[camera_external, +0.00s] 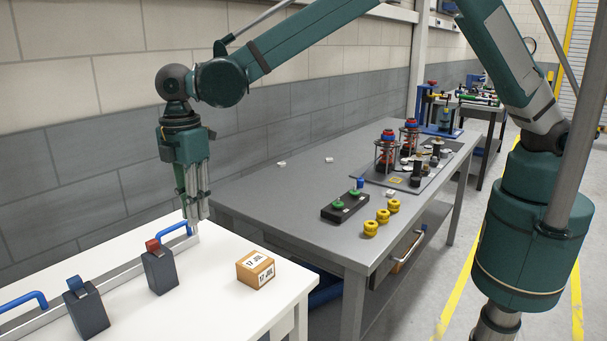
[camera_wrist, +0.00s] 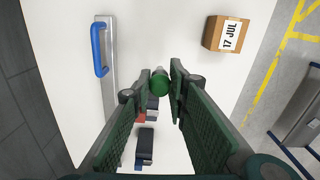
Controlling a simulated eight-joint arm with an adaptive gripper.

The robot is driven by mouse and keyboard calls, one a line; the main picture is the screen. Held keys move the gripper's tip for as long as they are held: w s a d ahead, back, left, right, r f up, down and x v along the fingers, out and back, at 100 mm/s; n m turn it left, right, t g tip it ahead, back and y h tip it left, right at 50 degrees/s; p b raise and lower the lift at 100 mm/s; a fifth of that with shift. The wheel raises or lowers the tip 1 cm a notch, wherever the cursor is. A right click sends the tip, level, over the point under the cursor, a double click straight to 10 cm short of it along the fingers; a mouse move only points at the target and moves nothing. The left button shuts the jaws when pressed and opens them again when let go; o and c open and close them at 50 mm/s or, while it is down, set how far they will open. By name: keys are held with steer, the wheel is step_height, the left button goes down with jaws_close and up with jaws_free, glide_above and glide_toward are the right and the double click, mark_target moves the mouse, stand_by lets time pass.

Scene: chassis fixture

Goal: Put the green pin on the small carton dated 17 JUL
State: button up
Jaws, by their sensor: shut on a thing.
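My gripper (camera_external: 196,215) points down over the back of the white table. In the wrist view my gripper (camera_wrist: 162,88) is shut on a green pin (camera_wrist: 160,79), whose rounded end shows between the fingertips. I cannot make the pin out clearly in the external view. The small carton (camera_external: 255,270) is a brown box with white 17 JUL labels on its top and side. It sits near the right end of the white table, apart from my gripper and to its right. It also shows at the upper right in the wrist view (camera_wrist: 224,35), its top bare of any pin.
A metal rail (camera_external: 127,269) with blue handles (camera_external: 175,230) runs along the white table's back. Dark blocks with a red top (camera_external: 160,272) and a blue top (camera_external: 87,308) stand in front of it. The grey bench (camera_external: 270,205) behind holds green knobs and yellow pieces.

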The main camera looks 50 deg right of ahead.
step_height(320, 180, up, 4)
steer(key=n+p, duration=0.2)
steer(key=p, duration=0.3)
glide_above(255, 261)
steer(key=shift+r, duration=0.2)
steer(key=shift+f, duration=0.15)
step_height(255, 261, down, 6)
steer(key=shift+p, duration=0.45)
steer(key=shift+f, duration=1.9)
steer(key=shift+f, duration=0.2)
steer(key=o, duration=0.9)
steer(key=shift+c, duration=0.2)
steer(key=shift+r, duration=0.1)
